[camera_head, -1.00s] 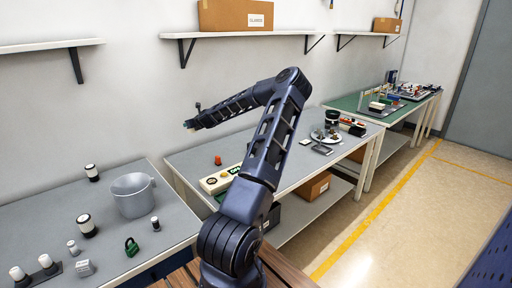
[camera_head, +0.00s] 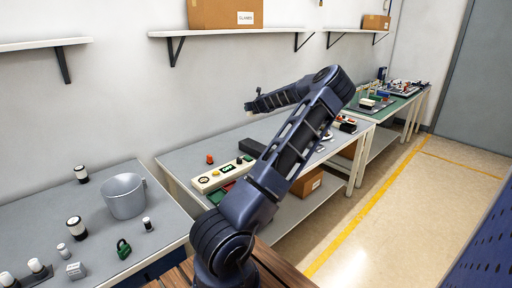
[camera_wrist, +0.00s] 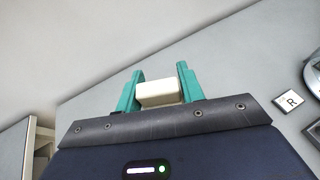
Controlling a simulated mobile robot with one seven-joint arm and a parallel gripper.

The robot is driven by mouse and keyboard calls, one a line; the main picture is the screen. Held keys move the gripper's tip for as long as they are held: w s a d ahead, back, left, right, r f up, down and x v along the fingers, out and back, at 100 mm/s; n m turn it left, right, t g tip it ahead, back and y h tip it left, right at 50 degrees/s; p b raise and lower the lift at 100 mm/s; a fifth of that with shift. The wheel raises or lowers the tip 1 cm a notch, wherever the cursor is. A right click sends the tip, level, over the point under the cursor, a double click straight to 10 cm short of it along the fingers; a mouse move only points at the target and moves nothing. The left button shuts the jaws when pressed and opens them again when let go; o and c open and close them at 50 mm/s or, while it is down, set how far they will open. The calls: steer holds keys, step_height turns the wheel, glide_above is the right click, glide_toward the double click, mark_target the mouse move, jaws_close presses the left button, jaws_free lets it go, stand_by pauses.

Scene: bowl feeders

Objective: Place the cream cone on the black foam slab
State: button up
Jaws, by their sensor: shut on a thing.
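My gripper (camera_wrist: 158,90) has teal fingers shut on a small cream piece (camera_wrist: 158,94), which I take to be the cream cone. From here it looks blocky, and I cannot make out a cone shape. In the head view my gripper (camera_head: 250,106) is held up in the air above the back of the middle grey table (camera_head: 205,155). The piece is too small to tell there. A black block (camera_head: 251,147), which may be the black foam slab, lies on that table below my gripper, beside a cream control box. My arm hides part of the table.
The cream control box (camera_head: 215,179) with buttons and a red knob (camera_head: 210,159) are on the middle table. A grey pot (camera_head: 124,196) stands on the left table. A shelf (camera_head: 235,32) hangs above.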

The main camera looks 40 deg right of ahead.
mark_target(255, 144)
steer(key=shift+s+d+r, duration=0.1)
steer(key=shift+s+d, duration=0.7)
steer(key=shift+d, duration=0.05)
step_height(255, 144, down, 20)
steer(key=shift+r, duration=0.1)
steer(key=o, duration=1.2)
steer(key=shift+o, duration=0.2)
